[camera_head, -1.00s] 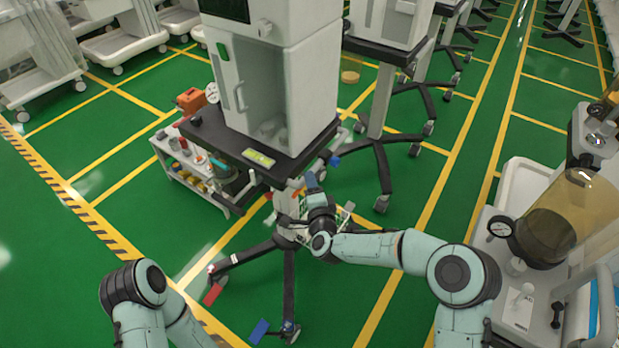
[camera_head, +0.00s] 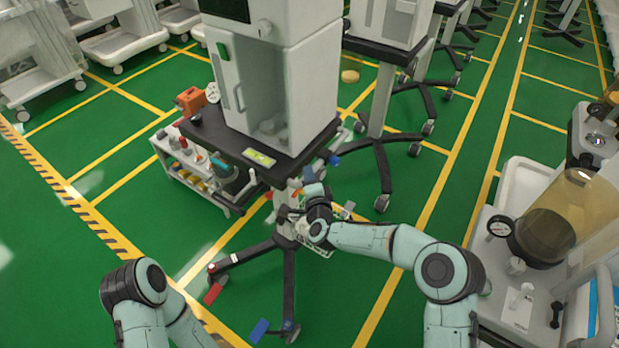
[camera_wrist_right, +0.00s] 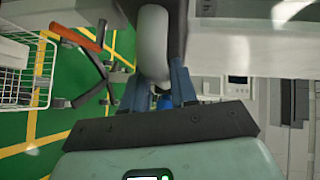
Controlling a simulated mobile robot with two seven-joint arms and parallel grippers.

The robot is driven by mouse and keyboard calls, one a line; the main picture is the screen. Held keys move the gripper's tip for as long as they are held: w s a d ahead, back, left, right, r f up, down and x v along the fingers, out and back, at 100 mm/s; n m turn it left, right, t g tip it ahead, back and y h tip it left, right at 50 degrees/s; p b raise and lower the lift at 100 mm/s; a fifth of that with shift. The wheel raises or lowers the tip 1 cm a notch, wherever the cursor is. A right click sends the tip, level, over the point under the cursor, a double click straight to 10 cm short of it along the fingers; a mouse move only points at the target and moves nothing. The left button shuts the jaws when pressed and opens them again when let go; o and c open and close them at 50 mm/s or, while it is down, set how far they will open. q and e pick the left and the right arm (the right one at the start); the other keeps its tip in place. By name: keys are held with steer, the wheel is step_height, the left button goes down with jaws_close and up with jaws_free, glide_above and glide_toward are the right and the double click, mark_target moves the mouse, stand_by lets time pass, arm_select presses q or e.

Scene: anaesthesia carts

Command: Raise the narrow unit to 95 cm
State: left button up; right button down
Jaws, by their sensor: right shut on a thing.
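The unit in front of me has a tall white cabinet (camera_head: 265,85) on a dark top (camera_head: 240,150), carried by a pale column above a dark wheeled base (camera_head: 289,285). I take it to be the narrow unit. My right gripper (camera_head: 313,188) is just under the top, by the column. In the right wrist view its dark blue fingers (camera_wrist_right: 158,88) are shut on a pale rounded bar (camera_wrist_right: 153,45). A bit of blue shows between them; the rest of the grip is hidden. No height reading is legible. My left gripper is out of view; only its arm shows.
A red pedal (camera_head: 213,292) and a blue pedal (camera_head: 259,330) lie low at the base. A low loaded trolley (camera_head: 215,192) stands close on the left. Another column unit (camera_head: 381,150) stands behind right. A cart with an amber canister (camera_head: 560,215) is at the right.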

step_height(320, 180, up, 10)
steer(key=p, duration=0.3)
steer(key=shift+r, duration=0.2)
steer(key=c, duration=1)
jaws_free()
steer(key=shift+f, duration=0.2)
steer(key=shift+o, duration=0.2)
steer(key=b+v, duration=0.2)
steer(key=v, duration=1.1)
steer(key=shift+s, duration=0.2)
